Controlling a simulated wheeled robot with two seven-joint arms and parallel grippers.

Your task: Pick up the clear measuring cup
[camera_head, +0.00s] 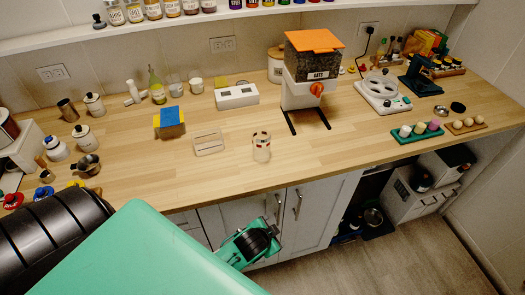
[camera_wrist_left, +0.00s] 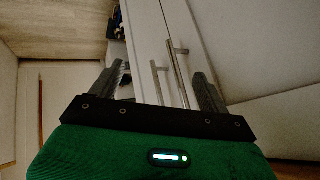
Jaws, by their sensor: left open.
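The clear measuring cup (camera_head: 261,148), with red markings, stands upright on the wooden counter (camera_head: 330,150) near its front edge, left of the feed dispenser. My left gripper (camera_head: 277,228) is low in the head view, in front of the cabinet doors and below the cup in the picture. In the left wrist view my left gripper (camera_wrist_left: 160,85) has its two fingers spread wide with nothing between them. The cup does not show in the wrist view. My right gripper is not in view.
A clear tray (camera_head: 208,143) lies left of the cup, and a blue-yellow block (camera_head: 169,123) is farther left. The orange-lidded dispenser (camera_head: 312,70) stands behind right. Cabinet handles (camera_head: 298,205) stick out below the counter edge. The counter right around the cup is clear.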

